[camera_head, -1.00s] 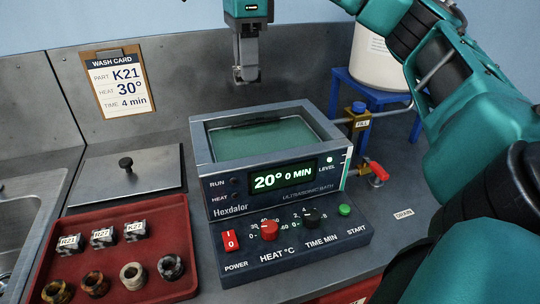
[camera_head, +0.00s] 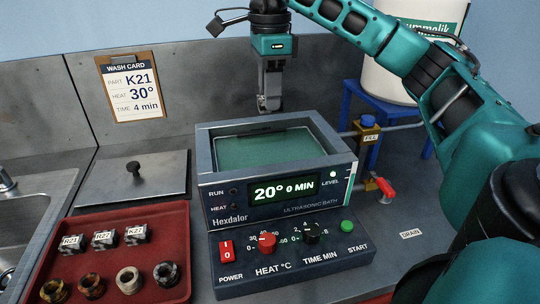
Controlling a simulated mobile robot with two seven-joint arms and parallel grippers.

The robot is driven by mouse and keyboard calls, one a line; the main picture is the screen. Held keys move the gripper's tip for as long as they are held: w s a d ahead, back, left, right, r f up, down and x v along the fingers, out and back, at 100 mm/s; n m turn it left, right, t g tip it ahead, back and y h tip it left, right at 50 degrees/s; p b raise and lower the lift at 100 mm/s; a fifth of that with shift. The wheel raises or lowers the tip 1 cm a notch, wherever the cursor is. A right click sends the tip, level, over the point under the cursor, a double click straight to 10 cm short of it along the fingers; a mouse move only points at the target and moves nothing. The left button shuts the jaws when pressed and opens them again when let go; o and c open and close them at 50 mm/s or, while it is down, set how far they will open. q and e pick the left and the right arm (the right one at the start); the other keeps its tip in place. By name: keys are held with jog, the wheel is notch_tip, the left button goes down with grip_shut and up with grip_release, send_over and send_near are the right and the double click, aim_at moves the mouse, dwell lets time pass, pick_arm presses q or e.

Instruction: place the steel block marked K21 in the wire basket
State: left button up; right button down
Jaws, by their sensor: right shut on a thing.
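The steel block marked K21 (camera_head: 136,233) sits in the red tray (camera_head: 180,225), at the right end of a row of blocks. A block marked R21 (camera_head: 71,243) is at the row's left end, and a similar block (camera_head: 104,239) with a label hard to read is between them. My right gripper (camera_head: 268,105) points down at the back edge of the ultrasonic bath (camera_head: 222,192), far from the K21 block. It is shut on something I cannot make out. I see no wire basket. My left gripper is out of view.
The bath is open with greenish liquid; its display reads 20° and 0 MIN. A flat lid (camera_head: 130,182) with a black knob lies left of it. Several rings (camera_head: 128,280) fill the tray's front. A red-handled valve (camera_head: 385,188) and blue stand (camera_head: 372,95) are at right.

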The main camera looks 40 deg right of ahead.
notch_tip(320, 180, down, 10)
jog(key=b, duration=0.3)
jog(key=shift+r, duration=0.25)
jog(key=shift+f+b, duration=0.45)
jog(key=shift+f, duration=2.05)
jog(key=shift+f, duration=0.2)
jog(key=c, duration=0.8)
grip_release()
